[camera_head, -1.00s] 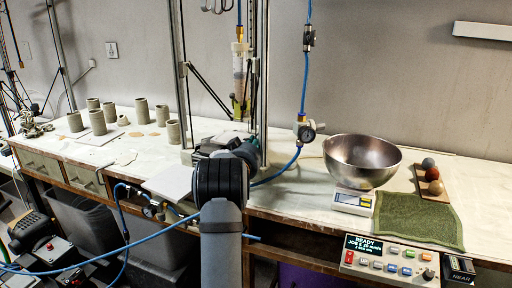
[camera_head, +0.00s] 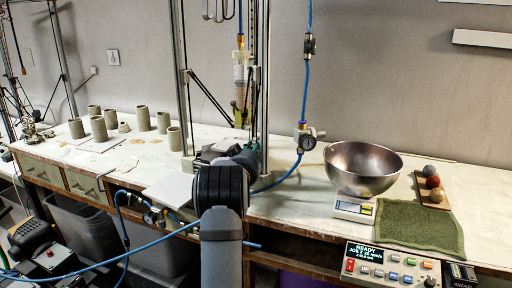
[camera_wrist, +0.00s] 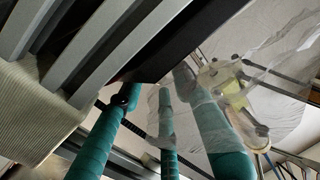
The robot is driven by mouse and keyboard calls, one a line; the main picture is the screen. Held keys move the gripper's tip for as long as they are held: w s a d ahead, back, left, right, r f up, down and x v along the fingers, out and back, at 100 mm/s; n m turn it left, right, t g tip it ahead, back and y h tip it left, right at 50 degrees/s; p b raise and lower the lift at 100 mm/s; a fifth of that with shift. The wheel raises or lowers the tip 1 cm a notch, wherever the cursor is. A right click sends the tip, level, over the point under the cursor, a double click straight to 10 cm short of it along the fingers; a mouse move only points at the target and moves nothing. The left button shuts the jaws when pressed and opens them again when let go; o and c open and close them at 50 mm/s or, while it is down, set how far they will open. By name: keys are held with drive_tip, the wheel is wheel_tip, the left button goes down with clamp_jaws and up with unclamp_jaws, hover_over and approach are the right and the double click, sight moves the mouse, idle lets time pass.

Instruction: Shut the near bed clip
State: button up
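The delta clay printer stands mid-bench in the head view, with upright metal columns (camera_head: 177,80) and a hanging clay tube (camera_head: 241,75). My arm hides most of its bed, and I cannot make out the near bed clip in either view. My gripper (camera_head: 243,155) is at the printer's base, a small teal part of it showing beyond my dark wrist. In the wrist view, several teal rod-like shapes cross the picture close up, beside grey metal bars (camera_wrist: 85,45). I cannot tell which of these shapes are my fingers, or whether they are open.
A steel bowl (camera_head: 362,166) stands on a scale (camera_head: 354,209), beside a green towel (camera_head: 420,226). A control box (camera_head: 390,266) is at the front edge. Clay cylinders (camera_head: 98,128) stand at left.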

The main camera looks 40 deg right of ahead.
drive_tip(key=v, duration=0.7)
drive_tip(key=shift+s+a, duration=0.15)
drive_tip(key=shift+a, duration=0.05)
drive_tip(key=x, duration=0.8)
drive_tip(key=shift+f, duration=0.1)
drive_tip(key=shift+a+r+g+p, duration=0.2)
drive_tip(key=shift+r+g+p, duration=0.15)
drive_tip(key=shift+p, duration=0.8)
drive_tip(key=shift+a+m+g+h+p, duration=0.2)
drive_tip(key=shift+m+g+h+p, duration=0.35)
drive_tip(key=shift+p, duration=0.55)
drive_tip(key=shift+f+m+g+h+p, duration=0.25)
drive_tip(key=shift+m+g+h+p, duration=0.15)
drive_tip(key=shift+p, duration=0.45)
drive_tip(key=shift+s+f+b, duration=0.1)
drive_tip(key=shift+f+b, duration=0.1)
drive_tip(key=shift+b, duration=0.25)
